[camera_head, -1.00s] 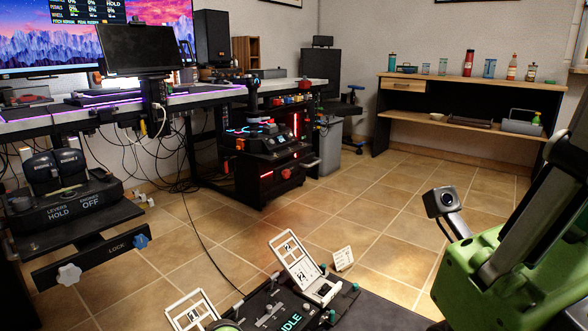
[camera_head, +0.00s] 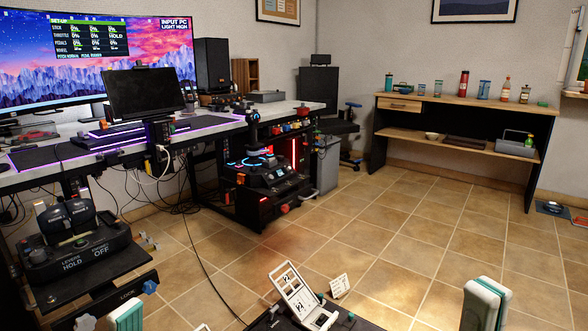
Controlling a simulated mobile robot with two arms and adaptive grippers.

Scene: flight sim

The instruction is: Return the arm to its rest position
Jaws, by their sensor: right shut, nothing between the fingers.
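My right gripper (camera_head: 487,303) shows at the bottom right edge as pale teal and white fingers close together. It is shut and empty, over the tiled floor. The green arm housing behind it is out of view. A similar pale teal tip, which looks like my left gripper (camera_head: 127,315), shows at the bottom left edge, in front of the lever console (camera_head: 75,245). Most of it is cut off, so its opening is hidden.
A black panel with a white flip-up frame (camera_head: 300,297) lies at the bottom centre. The desk (camera_head: 215,120) with screens runs along the left. A wooden sideboard (camera_head: 455,102) with bottles stands at the back right. The floor (camera_head: 400,215) between is clear.

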